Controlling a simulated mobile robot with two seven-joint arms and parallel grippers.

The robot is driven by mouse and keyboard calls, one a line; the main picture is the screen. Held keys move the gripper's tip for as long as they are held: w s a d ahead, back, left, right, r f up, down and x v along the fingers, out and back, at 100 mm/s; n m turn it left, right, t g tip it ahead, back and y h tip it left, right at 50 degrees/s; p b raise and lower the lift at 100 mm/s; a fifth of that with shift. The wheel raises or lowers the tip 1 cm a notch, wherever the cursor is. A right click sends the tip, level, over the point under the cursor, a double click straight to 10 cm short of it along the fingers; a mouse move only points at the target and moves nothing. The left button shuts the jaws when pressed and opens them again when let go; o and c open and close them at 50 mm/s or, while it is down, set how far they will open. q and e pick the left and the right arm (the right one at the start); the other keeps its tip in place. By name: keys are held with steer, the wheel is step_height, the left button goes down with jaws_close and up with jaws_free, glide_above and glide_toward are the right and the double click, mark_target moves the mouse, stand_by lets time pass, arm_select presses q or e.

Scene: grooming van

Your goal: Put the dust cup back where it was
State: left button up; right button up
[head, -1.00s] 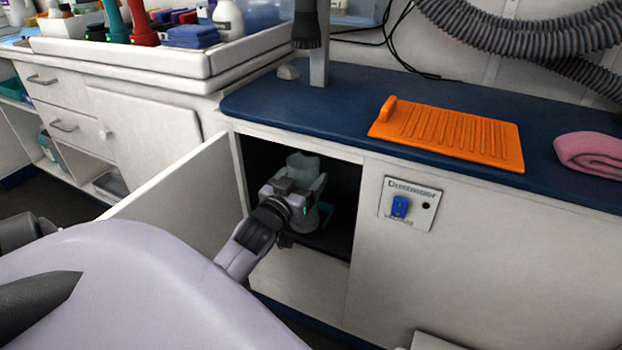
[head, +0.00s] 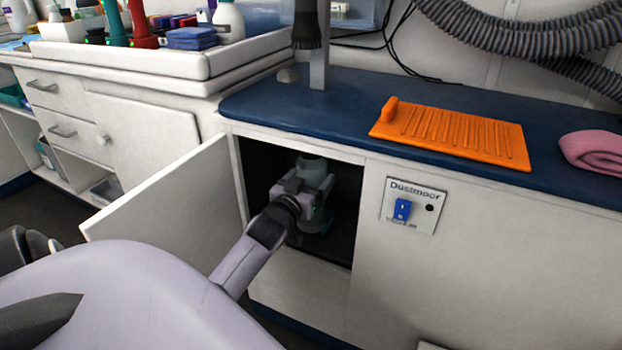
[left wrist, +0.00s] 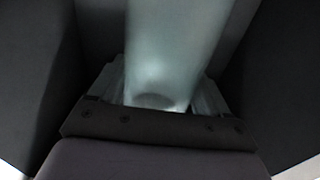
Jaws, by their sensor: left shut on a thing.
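The dust cup (head: 312,164) is a cloudy, pale grey-green see-through vessel inside the open cupboard (head: 345,205) under the blue counter. My left gripper (head: 312,190) reaches into the cupboard and is shut on the cup. In the left wrist view the cup (left wrist: 172,50) stands between the two fingers and fills the middle. The cup looks roughly upright. Its lower part is mostly hidden behind the gripper, and I cannot tell whether it touches anything below.
The cupboard door (head: 165,205) stands open to the left. A switch panel (head: 413,206) is on the front to the right. An orange ridged mat (head: 452,135) and a pink towel (head: 595,150) lie on the blue counter (head: 350,100). A grey hose (head: 540,35) hangs above.

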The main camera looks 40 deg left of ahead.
arm_select(q)
steer(key=shift+f, duration=0.25)
steer(key=o, duration=1)
steer(key=shift+f, duration=0.1)
